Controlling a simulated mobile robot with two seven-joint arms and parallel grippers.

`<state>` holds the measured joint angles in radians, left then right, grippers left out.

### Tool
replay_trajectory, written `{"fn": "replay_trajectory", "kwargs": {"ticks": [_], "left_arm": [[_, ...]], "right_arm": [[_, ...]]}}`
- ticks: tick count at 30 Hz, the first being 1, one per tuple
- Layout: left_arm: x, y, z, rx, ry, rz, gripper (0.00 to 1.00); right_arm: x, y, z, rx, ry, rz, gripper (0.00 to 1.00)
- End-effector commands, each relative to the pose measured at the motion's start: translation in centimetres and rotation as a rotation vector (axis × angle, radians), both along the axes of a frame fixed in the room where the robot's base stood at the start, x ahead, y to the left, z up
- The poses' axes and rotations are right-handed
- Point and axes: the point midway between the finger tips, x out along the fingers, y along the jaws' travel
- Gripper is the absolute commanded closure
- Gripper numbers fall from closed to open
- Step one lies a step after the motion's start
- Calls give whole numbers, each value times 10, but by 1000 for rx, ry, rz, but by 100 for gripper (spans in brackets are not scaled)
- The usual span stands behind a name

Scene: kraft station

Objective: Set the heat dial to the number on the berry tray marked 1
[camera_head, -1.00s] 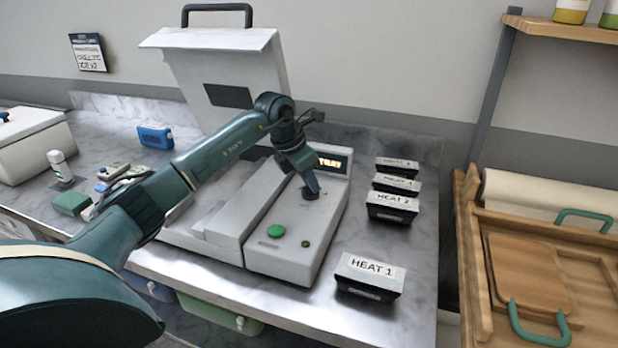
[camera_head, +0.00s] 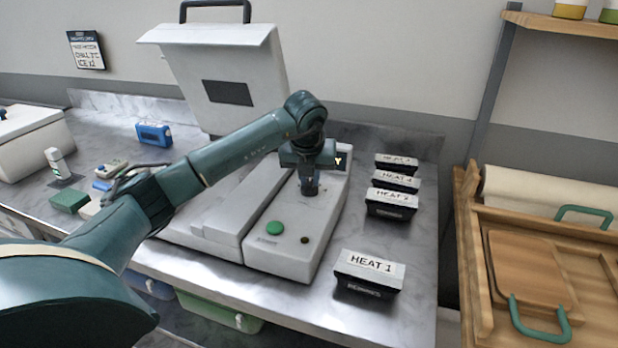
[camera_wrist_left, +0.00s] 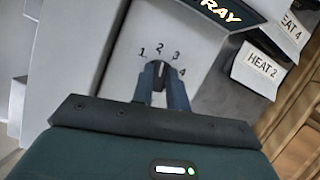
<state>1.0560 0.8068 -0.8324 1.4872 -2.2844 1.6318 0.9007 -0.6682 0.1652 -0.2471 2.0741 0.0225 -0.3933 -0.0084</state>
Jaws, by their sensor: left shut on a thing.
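The heat dial (camera_wrist_left: 159,72) is a dark knob on the light grey machine, with the numbers 1 to 4 in an arc above it. Its upper end lies just under the 2. My left gripper (camera_wrist_left: 161,82) is shut on the dial, one finger on each side. In the head view my left gripper (camera_head: 309,190) reaches down onto the machine's panel and hides the dial. The nearest black tray (camera_head: 368,284), with a white label reading HEAT 1, stands right of the machine. Its smaller lower print is too blurred to read. My right gripper is not in view.
More labelled trays, including HEAT 2 (camera_head: 391,205), stand in a row behind HEAT 1. A green button (camera_head: 275,228) is at the panel's front. The lit display (camera_wrist_left: 226,12) shows partly. A raised lid (camera_head: 222,70) stands behind. A wooden rack (camera_head: 475,290) is at the right.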

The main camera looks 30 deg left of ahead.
Motion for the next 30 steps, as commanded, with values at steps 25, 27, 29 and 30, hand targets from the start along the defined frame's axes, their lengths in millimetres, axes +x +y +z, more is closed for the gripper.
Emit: {"fn": "replay_trajectory", "kwargs": {"ticks": [25, 27, 29, 30], "left_arm": [[2, -2, 1, -1, -1, 714, 100], [2, -2, 1, -2, -1, 746, 100], [3, -2, 1, -2, -2, 769, 100], [3, -2, 1, -2, -2, 782, 100]], "right_arm": [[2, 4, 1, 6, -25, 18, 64], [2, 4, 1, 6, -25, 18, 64], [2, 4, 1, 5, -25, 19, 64], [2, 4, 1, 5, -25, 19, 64]]}}
